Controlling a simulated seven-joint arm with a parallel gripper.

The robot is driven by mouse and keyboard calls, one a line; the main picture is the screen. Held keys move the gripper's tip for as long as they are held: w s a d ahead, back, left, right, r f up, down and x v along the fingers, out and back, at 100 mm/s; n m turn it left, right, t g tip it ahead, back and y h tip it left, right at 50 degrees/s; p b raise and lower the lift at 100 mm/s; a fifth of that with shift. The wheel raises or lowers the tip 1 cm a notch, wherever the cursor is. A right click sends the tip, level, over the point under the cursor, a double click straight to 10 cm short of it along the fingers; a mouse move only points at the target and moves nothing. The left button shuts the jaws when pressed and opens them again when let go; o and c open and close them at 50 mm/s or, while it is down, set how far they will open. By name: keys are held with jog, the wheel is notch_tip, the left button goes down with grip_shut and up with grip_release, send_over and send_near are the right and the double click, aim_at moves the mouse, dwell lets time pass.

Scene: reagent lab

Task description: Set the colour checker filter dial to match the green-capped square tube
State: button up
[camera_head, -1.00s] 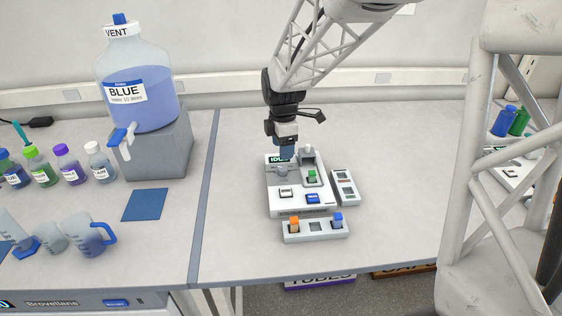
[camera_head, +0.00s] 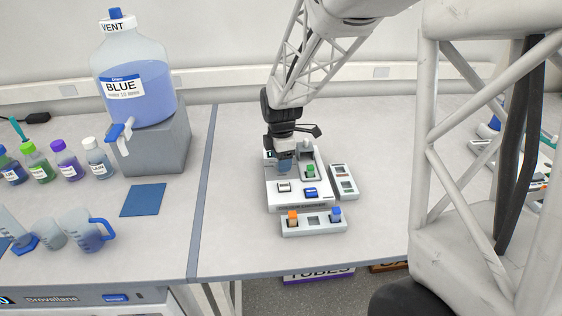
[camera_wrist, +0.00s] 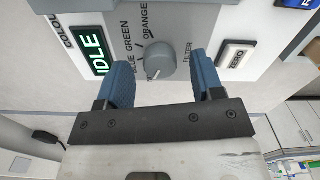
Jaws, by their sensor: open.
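The colour checker (camera_head: 297,200) is a white box on the bench. Its grey filter dial (camera_wrist: 160,61) shows in the wrist view, with BLUE, GREEN and ORANGE printed around it. The white pointer line on the dial is small, and I cannot surely tell which word it points to. The green-capped square tube (camera_head: 310,170) stands in the checker's well at the upper right. My gripper (camera_wrist: 164,78) is open, with one blue finger on each side of the dial. In the head view my gripper (camera_head: 284,163) hides the dial.
A rack (camera_head: 314,224) with an orange-capped tube (camera_head: 292,217) and a blue-capped tube (camera_head: 336,214) stands in front. Another small rack (camera_head: 344,182) stands to the right. The checker has a ZERO button (camera_wrist: 236,59) and a lit IDLE display (camera_wrist: 92,51).

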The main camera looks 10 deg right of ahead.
jog(key=shift+f, duration=0.65)
jog(key=c, duration=0.9)
